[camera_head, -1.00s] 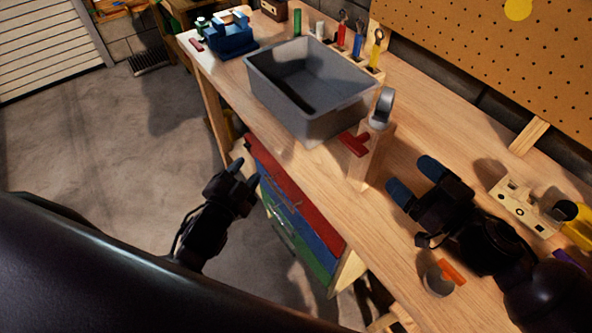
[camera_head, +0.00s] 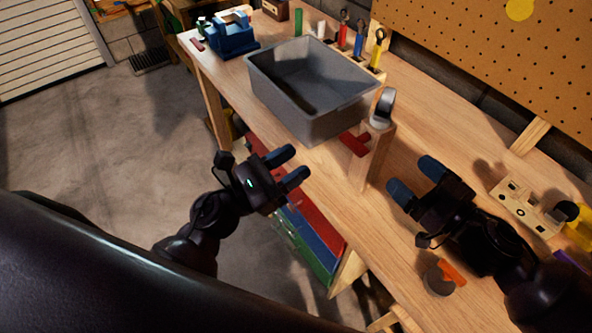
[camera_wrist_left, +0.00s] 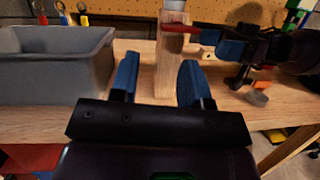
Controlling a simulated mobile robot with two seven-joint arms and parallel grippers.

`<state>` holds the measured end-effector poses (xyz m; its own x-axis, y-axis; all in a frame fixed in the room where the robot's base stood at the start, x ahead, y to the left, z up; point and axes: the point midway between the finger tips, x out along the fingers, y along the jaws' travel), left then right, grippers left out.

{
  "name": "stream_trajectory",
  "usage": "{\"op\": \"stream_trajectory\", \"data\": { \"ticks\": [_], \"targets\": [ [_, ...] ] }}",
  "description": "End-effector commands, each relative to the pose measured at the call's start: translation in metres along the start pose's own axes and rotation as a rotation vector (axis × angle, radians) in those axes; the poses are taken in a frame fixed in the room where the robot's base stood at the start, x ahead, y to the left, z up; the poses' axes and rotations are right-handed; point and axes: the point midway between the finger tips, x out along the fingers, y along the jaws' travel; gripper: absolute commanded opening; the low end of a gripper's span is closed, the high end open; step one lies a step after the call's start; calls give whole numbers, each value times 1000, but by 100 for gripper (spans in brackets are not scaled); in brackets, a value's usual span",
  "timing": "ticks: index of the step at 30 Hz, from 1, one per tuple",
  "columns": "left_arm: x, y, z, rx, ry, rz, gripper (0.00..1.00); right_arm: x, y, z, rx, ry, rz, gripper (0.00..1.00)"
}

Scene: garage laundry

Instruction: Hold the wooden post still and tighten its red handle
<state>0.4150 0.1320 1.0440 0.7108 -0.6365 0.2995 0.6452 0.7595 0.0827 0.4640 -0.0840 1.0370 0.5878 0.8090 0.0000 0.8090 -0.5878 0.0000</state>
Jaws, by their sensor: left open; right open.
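The wooden post (camera_head: 374,160) stands upright on the workbench, with a grey ring-shaped part at its top. Its red handle (camera_head: 354,144) sticks out of the post's left side. My left gripper (camera_head: 289,164) is open and empty at the bench's front edge, to the left of the post and apart from it. In the left wrist view the post (camera_wrist_left: 168,70) shows between the open blue fingers, beyond them, with the red handle (camera_wrist_left: 181,28) near its top. My right gripper (camera_head: 415,178) is open and empty to the right of the post, its fingers pointing toward it.
A grey bin (camera_head: 310,120) stands just left of the post. A wooden block with holes (camera_head: 524,207) and an orange-handled item (camera_head: 452,272) lie near my right arm. A blue vise (camera_head: 232,36) sits at the far end. Coloured drawers (camera_head: 315,232) are under the bench.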

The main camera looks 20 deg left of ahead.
Motion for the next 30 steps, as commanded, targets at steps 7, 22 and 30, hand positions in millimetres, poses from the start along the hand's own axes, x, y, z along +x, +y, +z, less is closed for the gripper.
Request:
{"op": "stream_trajectory", "data": {
  "ticks": [7,22,30],
  "targets": [
    [-1,-17,-3,332,3,-106,43,0,0,0,0,0,0,81],
    [-1,-19,-3,443,-8,-119,43,29,0,-1,-2,2,-1,81],
    [-1,-19,-3,441,-8,-118,43,72,0,-1,-1,2,-1,81]
  ]
}}
